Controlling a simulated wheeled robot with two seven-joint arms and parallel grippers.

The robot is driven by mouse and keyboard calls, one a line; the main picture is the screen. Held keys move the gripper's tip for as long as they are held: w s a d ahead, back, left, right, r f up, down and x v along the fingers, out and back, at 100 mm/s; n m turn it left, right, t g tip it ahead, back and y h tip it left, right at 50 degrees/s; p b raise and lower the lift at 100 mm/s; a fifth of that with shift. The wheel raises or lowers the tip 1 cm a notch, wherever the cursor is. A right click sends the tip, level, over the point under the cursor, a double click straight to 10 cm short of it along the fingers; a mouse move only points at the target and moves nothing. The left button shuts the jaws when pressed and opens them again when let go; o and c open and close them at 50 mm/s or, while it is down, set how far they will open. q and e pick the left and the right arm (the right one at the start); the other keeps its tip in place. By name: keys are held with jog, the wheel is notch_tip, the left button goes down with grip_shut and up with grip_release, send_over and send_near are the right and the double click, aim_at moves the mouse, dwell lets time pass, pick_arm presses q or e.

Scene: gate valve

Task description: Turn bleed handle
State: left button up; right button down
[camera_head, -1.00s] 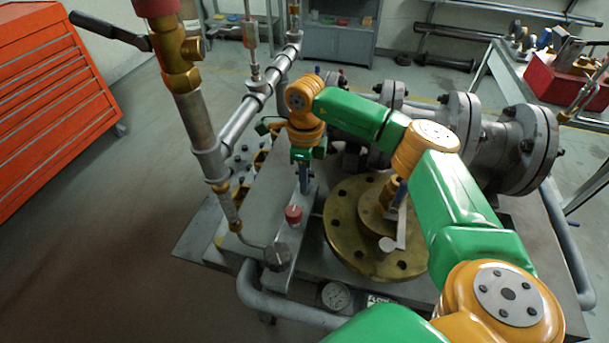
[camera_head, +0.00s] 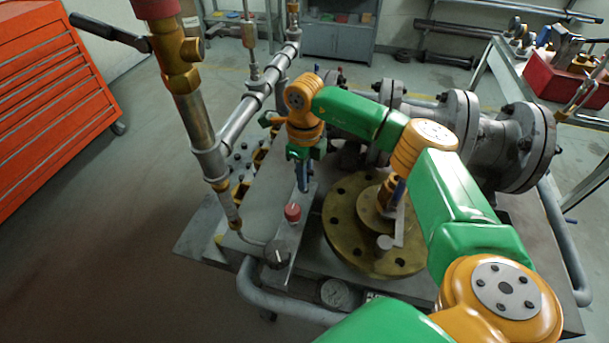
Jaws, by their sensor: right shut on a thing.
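My right arm reaches in from the lower right, over the valve stand. Its gripper (camera_head: 304,183) points down at a narrow steel plate in the middle of the view. It is shut on a small blue part, which I take to be the bleed handle; the wrist above and the fingers hide most of it, so its angle cannot be told. My left gripper is not in view.
A brass flange (camera_head: 350,245) lies right of the plate, partly under my arm. A tall pipe with a brass valve (camera_head: 182,75) and black lever (camera_head: 105,27) rises at left. Grey flanged pipework (camera_head: 525,145) stands at right. An orange-red tool cabinet (camera_head: 50,105) is far left; floor between is clear.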

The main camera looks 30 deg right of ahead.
jog(key=c, duration=0.8)
grip_release()
jog(key=shift+c, duration=0.2)
